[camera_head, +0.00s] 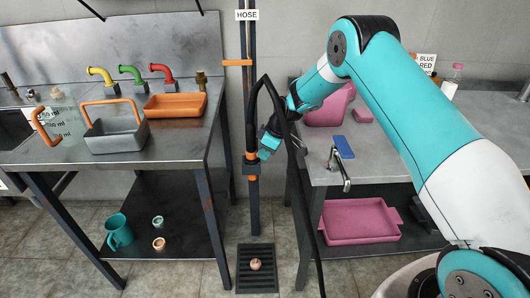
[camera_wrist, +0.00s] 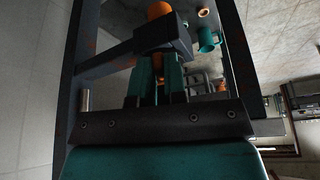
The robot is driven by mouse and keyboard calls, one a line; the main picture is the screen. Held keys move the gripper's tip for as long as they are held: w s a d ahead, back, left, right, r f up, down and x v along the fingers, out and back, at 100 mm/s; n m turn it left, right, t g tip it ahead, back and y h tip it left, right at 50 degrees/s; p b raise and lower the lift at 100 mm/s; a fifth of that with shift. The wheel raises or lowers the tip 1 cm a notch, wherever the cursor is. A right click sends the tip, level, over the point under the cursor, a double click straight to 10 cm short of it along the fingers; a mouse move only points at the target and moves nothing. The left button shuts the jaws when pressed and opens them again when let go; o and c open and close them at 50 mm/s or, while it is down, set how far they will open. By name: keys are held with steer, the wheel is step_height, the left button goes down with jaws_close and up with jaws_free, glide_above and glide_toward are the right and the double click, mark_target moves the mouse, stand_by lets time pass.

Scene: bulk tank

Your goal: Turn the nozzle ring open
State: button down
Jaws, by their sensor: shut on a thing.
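The hose nozzle hangs in a dark holder (camera_head: 252,167) on the upright post below the HOSE sign (camera_head: 246,15). The orange nozzle ring (camera_head: 251,156) shows just above the holder, beside my teal gripper (camera_head: 262,152). In the wrist view, my gripper (camera_wrist: 158,72) is shut on an orange part between its two fingers, which looks like the ring. An orange end (camera_wrist: 159,9) shows beyond the dark holder block (camera_wrist: 165,38). The fingers hide much of the ring, so how far it is turned cannot be told.
The black hose (camera_head: 287,125) loops close beside my gripper and hangs to the floor. A left bench holds an orange tray (camera_head: 175,106) and a grey basket (camera_head: 116,137). A right counter (camera_head: 400,150) has a tap (camera_head: 340,165). A floor drain (camera_head: 257,281) holds a round pinkish object (camera_head: 256,264).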

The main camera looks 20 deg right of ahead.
steer(key=c, duration=1.2)
jaws_free()
steer(key=shift+o, duration=0.2)
steer(key=shift+r, duration=0.1)
steer(key=v, duration=1.7)
steer(key=shift+b, duration=0.35)
steer(key=shift+s+r, duration=0.1)
steer(key=s+a+r+m+g+p, duration=0.1)
steer(key=s+a+r+p, duration=0.1)
steer(key=s+a+r, duration=0.55)
steer(key=s+a+r+m+p, duration=0.15)
steer(key=s+a+r, duration=0.3)
steer(key=s, duration=0.55)
steer(key=s+a+r+p, duration=0.1)
steer(key=s, duration=0.9)
steer(key=s+a+r+m+g+p, duration=0.1)
steer(key=s+r, duration=0.1)
steer(key=s, duration=0.8)
steer(key=shift+a+g+y+p, duration=0.3)
steer(key=shift+a, duration=0.1)
